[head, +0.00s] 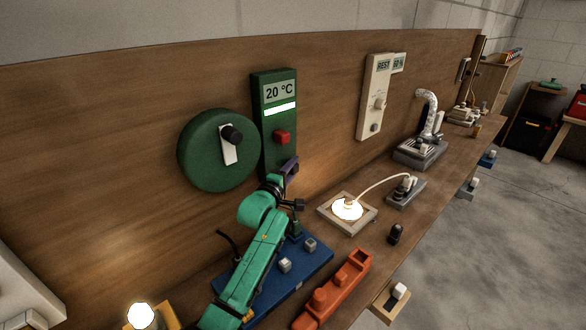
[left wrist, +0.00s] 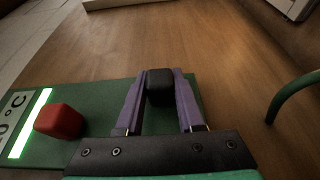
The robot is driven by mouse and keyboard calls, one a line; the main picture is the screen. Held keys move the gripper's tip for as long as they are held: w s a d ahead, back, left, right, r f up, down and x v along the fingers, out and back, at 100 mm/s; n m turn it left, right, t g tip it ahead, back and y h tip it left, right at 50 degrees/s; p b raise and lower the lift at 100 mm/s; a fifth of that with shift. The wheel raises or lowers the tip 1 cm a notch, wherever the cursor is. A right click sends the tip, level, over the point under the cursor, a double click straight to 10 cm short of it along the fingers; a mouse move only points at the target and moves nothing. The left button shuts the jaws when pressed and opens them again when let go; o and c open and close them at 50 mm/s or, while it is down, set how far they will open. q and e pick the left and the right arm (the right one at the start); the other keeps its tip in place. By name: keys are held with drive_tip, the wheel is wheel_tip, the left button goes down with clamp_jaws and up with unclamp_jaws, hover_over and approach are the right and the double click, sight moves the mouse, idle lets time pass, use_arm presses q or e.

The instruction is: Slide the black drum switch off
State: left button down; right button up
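A tall green panel (head: 262,90) reads 20 °C, with a lit bar and a red button (head: 282,137) below it. In the left wrist view, a small black block-like switch (left wrist: 160,84) stands on the panel's lower end. My left gripper (head: 291,166) is at the panel's foot. Its purple fingers (left wrist: 160,95) lie on both sides of this black switch and appear to touch it. The red button (left wrist: 59,121) stands apart from the fingers. In the head view my gripper hides the switch. My right gripper is out of view.
A round green drum (head: 207,165) with a black knob (head: 232,135) on a white plate is left of the panel. Below are a blue base (head: 312,258), a lit lamp (head: 347,208) and an orange block (head: 340,288). A cream panel (head: 374,100) is to the right.

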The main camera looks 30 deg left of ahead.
use_arm(q)
drive_tip(key=shift+f, duration=0.15)
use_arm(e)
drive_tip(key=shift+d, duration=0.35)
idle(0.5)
